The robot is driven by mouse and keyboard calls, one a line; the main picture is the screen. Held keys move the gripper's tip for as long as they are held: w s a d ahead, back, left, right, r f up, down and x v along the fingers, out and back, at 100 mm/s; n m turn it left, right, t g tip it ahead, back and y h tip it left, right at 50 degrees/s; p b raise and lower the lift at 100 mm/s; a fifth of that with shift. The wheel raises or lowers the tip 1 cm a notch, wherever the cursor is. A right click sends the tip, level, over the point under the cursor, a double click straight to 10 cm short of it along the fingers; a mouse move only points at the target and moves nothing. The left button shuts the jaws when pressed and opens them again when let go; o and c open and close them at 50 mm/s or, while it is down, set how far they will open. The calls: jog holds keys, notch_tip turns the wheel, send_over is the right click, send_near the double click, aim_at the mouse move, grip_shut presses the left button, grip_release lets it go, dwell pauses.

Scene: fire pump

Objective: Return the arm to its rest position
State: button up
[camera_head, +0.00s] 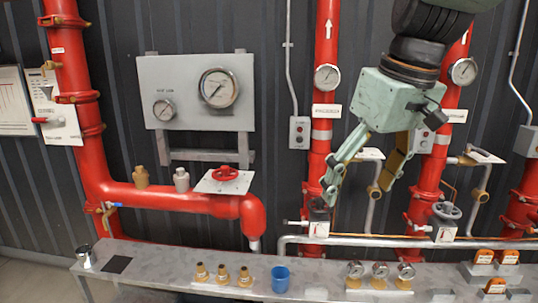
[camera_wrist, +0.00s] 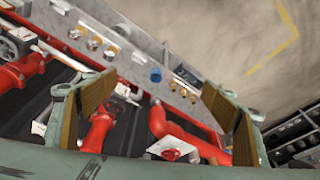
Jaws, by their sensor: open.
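My gripper (camera_head: 362,176) hangs from the upper right in the head view, in front of the red pipes and above the bench. It is pale green with tan finger pads. Its two fingers are spread apart with nothing between them. In the wrist view my gripper (camera_wrist: 160,112) also shows open, with one finger at the left and one at the right. The bench and red piping lie beyond the fingers, apart from them.
A grey bench (camera_head: 180,267) runs along the bottom with a blue cup (camera_head: 280,280), brass fittings (camera_head: 222,274) and several gauges (camera_head: 380,271). A gauge panel (camera_head: 196,92) and a red handwheel (camera_head: 225,174) are at the left. Vertical red pipes (camera_head: 322,150) stand behind my gripper.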

jog(key=s+d+f+m, duration=0.1)
jog(key=s+f+m, duration=0.1)
jog(key=s, duration=1.1)
jog(key=s+d+f+m+h, duration=0.1)
jog(key=s+f, duration=0.3)
jog(key=s, duration=0.9)
jog(key=shift+d+m+t, duration=0.2)
jog(key=shift+m+t, duration=0.2)
jog(key=shift+m, duration=0.4)
jog(key=shift+o, duration=0.4)
jog(key=shift+r, duration=0.15)
